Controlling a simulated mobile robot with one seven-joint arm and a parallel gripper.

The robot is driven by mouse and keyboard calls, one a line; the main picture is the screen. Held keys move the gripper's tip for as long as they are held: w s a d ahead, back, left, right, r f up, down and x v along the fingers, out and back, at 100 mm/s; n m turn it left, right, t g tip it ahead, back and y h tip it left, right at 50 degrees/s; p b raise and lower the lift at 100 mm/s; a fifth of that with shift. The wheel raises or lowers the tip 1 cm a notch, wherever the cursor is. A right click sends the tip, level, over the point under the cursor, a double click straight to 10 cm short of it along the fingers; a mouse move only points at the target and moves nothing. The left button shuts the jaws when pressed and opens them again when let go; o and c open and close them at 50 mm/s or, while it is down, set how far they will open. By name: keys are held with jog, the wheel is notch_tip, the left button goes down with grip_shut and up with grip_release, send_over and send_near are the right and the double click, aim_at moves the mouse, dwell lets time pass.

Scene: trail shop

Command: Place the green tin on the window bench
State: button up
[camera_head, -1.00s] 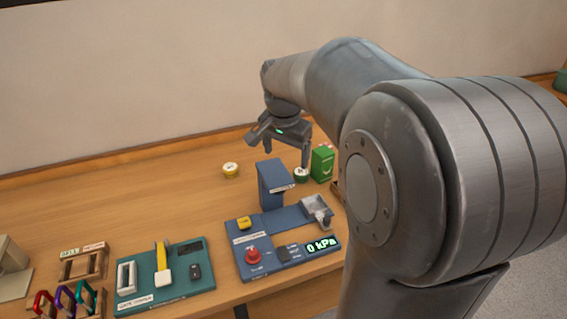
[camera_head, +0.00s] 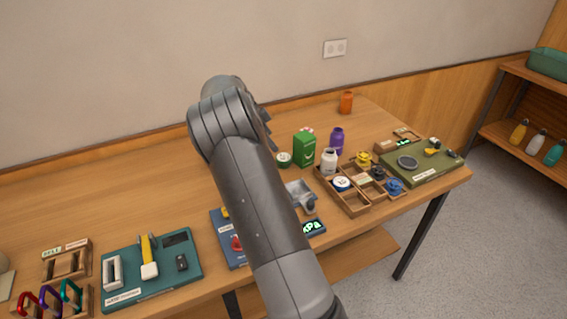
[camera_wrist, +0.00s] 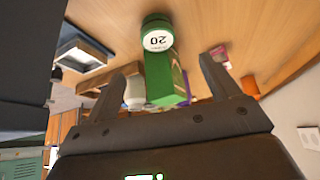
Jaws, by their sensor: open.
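The green tin (camera_head: 284,159), short and round with a pale lid, stands on the wooden table beside a taller green box (camera_head: 304,147). In the wrist view the tin (camera_wrist: 157,22) shows an upside-down "20" on its white face, with the green box (camera_wrist: 165,80) close by. My gripper (camera_wrist: 168,64) is open and empty, and the tin is apart from the fingers, past their tips. In the head view my arm hides most of the gripper. No window shows, and I cannot tell which surface is the window bench.
A purple bottle (camera_head: 336,140) and an orange container (camera_head: 346,102) stand behind. A teal panel (camera_head: 125,285) lies front left. The table's back left is clear.

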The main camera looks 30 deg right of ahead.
aim_at(284, 157)
jog(key=x, duration=0.5)
jog(key=shift+d+f, duration=0.1)
jog(key=shift+f, duration=0.15)
jog(key=shift+x, duration=2.75)
jog(key=shift+f, duration=0.1)
jog(key=c, duration=1.1)
jog(key=shift+c, duration=0.2)
